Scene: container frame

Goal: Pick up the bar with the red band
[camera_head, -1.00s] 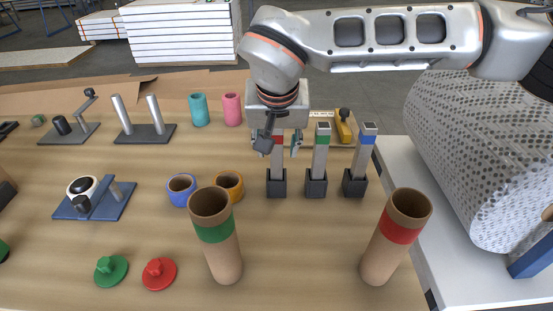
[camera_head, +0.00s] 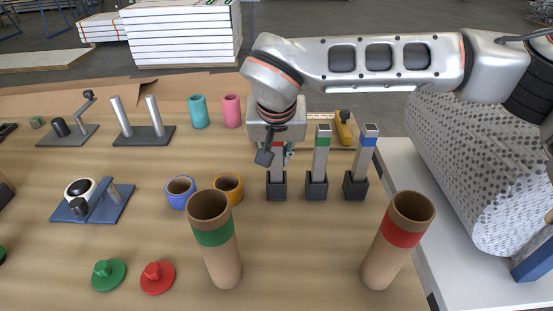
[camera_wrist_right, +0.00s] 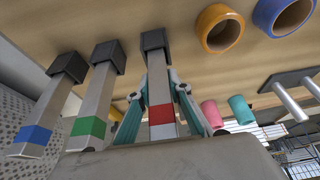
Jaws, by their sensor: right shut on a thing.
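The bar with the red band (camera_head: 277,166) stands upright in a dark square base at the left of a row of three bars. Its upper part is hidden behind my right gripper (camera_head: 277,150) in the head view. In the right wrist view the red-banded bar (camera_wrist_right: 160,104) lies between the two teal fingers of my right gripper (camera_wrist_right: 160,112), which is shut on it near the band. The bar's lower end is still in its dark base (camera_wrist_right: 152,67). My left gripper does not show in either view.
A green-banded bar (camera_head: 320,158) and a blue-banded bar (camera_head: 362,160) stand close on the right. Cardboard tubes with a green band (camera_head: 214,233) and a red band (camera_head: 401,233) stand in front. Blue (camera_head: 181,192) and orange (camera_head: 228,187) rings lie left.

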